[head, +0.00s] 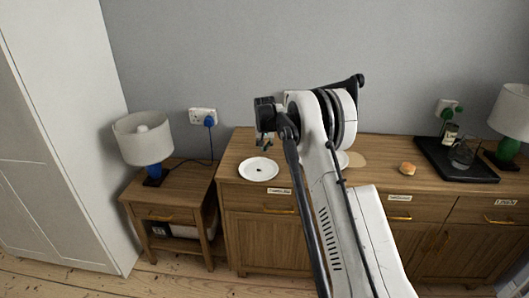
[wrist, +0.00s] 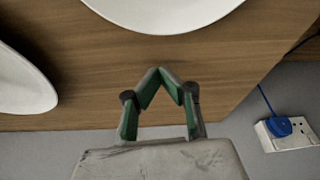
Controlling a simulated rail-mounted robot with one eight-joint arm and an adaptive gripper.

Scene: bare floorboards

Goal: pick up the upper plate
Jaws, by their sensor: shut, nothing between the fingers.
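A white round plate (head: 258,174) lies on the left part of the wooden sideboard top in the head view, with a small dark spot at its middle. A second white plate (head: 343,160) is mostly hidden behind my arm. In the wrist view, one white plate (wrist: 165,14) is cut off by the top edge and another (wrist: 22,82) by the left edge. I cannot tell from the pictures which one is the upper plate. My gripper (wrist: 164,74) is shut and empty, its green fingertips together, apart from both plates. In the head view my gripper (head: 265,143) hangs above and behind the left plate.
A bread roll (head: 408,168), a black tray (head: 456,160) with a bottle and glass, and a green lamp (head: 508,145) stand to the right. A nightstand (head: 170,190) with a blue lamp (head: 146,145) is at left. The wall with a socket (head: 203,117) is close behind my gripper.

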